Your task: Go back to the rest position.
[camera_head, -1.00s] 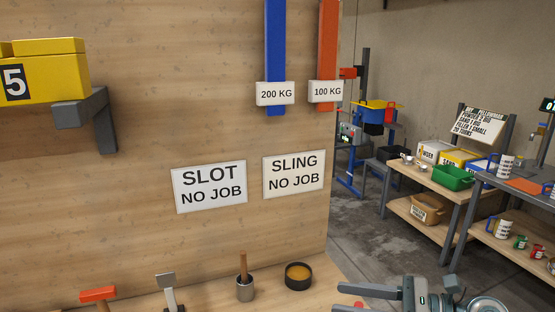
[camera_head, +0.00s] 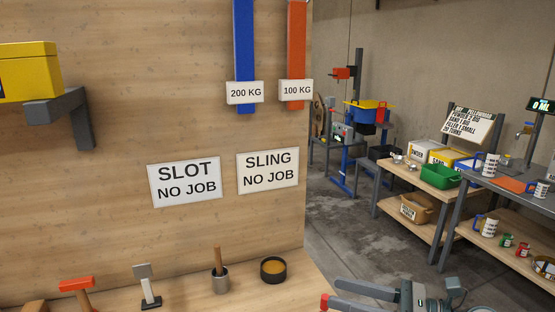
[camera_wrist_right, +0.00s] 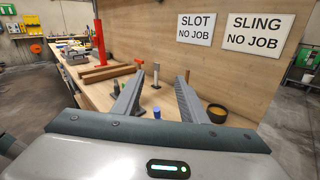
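My right gripper (camera_head: 331,292) shows at the bottom edge of the head view, just right of the bench end, with its fingers pointing left. In the right wrist view its two grey fingers (camera_wrist_right: 157,84) stand well apart with nothing held between them. The workbench and its tools lie beyond the fingertips. My left gripper is in neither view.
A wooden panel (camera_head: 120,120) with SLOT (camera_head: 185,181) and SLING (camera_head: 268,170) signs stands behind the bench. A hammer (camera_head: 76,286), a scraper-like tool (camera_head: 147,285) and a black bowl (camera_head: 273,270) stand there. Right are loaded tables (camera_head: 400,174) and open floor (camera_head: 345,225).

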